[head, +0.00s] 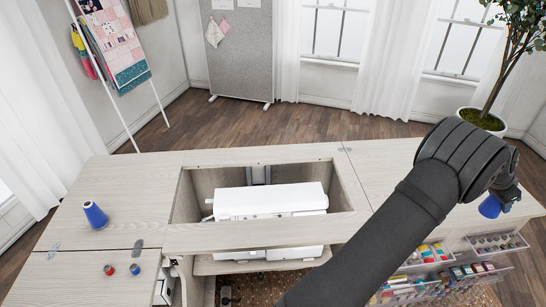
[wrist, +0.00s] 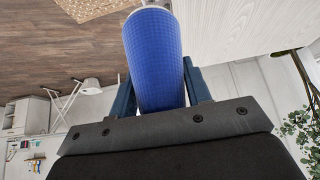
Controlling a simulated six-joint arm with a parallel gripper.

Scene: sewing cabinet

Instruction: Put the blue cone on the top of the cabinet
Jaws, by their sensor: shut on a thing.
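My gripper (head: 506,197) is at the far right in the head view. It is shut on a blue cone (head: 490,207), partly hidden by the gripper. In the wrist view the same cone (wrist: 155,58) fills the space between my two dark blue fingers (wrist: 160,90). The pale wood cabinet top (head: 385,165) is close by the held cone; I cannot tell whether the two touch. In the wrist view the pale wood surface (wrist: 235,30) lies to the right of the cone. A second blue cone (head: 95,215) stands upright on the cabinet's left part.
A white sewing machine (head: 270,200) sits in the cabinet's sunken opening. A small red spool (head: 108,269) and a small blue spool (head: 135,270) are at the front left. Racks of coloured supplies (head: 440,278) hang on the front right. A potted plant (head: 483,121) stands behind.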

